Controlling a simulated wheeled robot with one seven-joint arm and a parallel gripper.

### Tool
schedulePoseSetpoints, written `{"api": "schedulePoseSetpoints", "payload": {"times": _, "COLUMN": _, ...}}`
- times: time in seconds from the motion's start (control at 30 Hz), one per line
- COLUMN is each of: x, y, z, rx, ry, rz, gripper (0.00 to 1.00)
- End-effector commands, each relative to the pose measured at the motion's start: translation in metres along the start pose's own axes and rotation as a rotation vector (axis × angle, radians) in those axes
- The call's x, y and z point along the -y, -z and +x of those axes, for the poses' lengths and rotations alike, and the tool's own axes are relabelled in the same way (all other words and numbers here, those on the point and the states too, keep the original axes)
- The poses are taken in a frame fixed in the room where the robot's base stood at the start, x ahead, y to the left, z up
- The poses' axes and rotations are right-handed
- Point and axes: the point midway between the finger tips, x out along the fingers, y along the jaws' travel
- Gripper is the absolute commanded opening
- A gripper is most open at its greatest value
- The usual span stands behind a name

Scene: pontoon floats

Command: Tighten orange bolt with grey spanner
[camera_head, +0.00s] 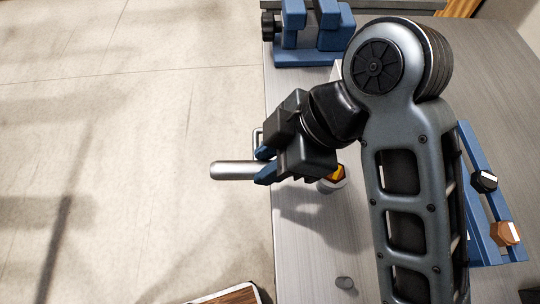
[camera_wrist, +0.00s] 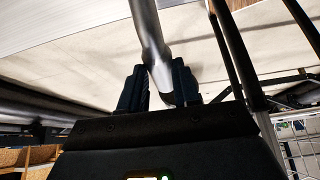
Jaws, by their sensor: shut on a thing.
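My gripper (camera_head: 265,168) is shut on a smooth grey metal tool, which looks like the grey spanner (camera_head: 228,171). Its rounded end sticks out to the left past the table edge. In the wrist view the grey spanner (camera_wrist: 148,35) passes between the two dark fingers (camera_wrist: 160,82) and bends there. Its working end is not clearly visible. An orange hex bolt (camera_head: 505,233) sits on a blue bar (camera_head: 480,215) at the right, apart from my gripper. A dark hex bolt (camera_head: 484,181) is above it on the bar.
A grey table (camera_head: 305,245) lies under my arm. A blue vise-like fixture (camera_head: 310,40) stands at the back. A white round holder with something orange-yellow (camera_head: 339,172) is partly hidden behind my gripper. Open floor lies left.

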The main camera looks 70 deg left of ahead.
Motion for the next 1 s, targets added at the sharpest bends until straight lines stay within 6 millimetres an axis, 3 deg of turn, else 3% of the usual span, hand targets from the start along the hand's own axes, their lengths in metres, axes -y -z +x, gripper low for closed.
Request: {"api": "schedulePoseSetpoints", "payload": {"times": 1.0, "x": -0.014, "y": -0.001, "z": -0.001, "rx": 0.000, "ry": -0.073, "rz": 0.123, "gripper": 0.00}}
